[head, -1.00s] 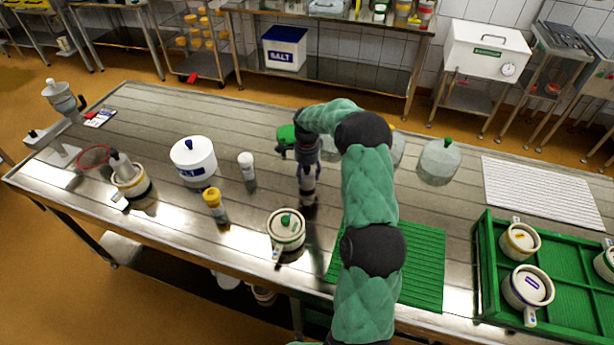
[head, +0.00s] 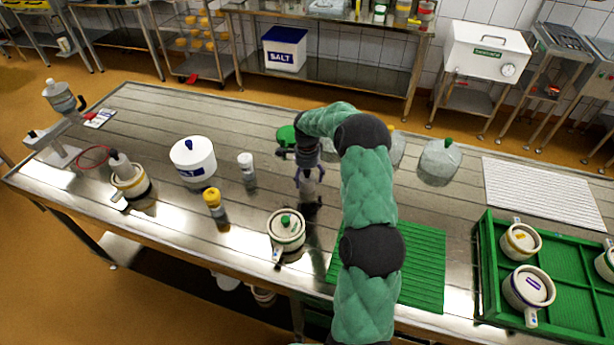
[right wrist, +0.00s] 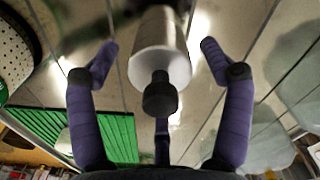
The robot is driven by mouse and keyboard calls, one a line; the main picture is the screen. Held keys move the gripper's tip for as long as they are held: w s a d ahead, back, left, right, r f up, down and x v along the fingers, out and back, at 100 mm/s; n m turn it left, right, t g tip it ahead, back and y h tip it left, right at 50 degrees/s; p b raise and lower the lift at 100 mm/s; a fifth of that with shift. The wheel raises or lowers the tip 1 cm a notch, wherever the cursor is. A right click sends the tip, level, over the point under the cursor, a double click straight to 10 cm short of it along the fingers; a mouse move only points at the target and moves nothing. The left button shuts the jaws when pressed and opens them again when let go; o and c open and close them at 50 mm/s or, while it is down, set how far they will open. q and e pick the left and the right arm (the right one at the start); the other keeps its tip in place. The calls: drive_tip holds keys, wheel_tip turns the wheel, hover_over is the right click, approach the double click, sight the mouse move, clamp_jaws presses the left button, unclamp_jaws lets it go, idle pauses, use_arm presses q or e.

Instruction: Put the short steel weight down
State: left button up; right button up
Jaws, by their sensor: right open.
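The short steel weight (head: 307,190) is a pale metal cylinder. It stands upright on the steel table, left of the green mat. My right gripper (head: 309,176) is directly above it with its fingers spread. In the right wrist view the weight (right wrist: 160,50) has a dark knob towards the camera. The fingers of my right gripper (right wrist: 158,48) stand apart on both sides of it, with gaps showing. My left gripper is not in view.
A lidded mould (head: 286,231) stands in front of the weight. A white shaker (head: 246,164) and a yellow-capped shaker (head: 213,201) are to its left. The green ribbed mat (head: 424,265) and green crate (head: 487,300) lie to the right. Clear domes (head: 440,158) stand behind.

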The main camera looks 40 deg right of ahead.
wheel_tip(320, 180, up, 12)
drive_tip(key=shift+r+p, duration=0.15)
drive_tip(key=shift+p, duration=0.8)
drive_tip(key=shift+r, duration=0.1)
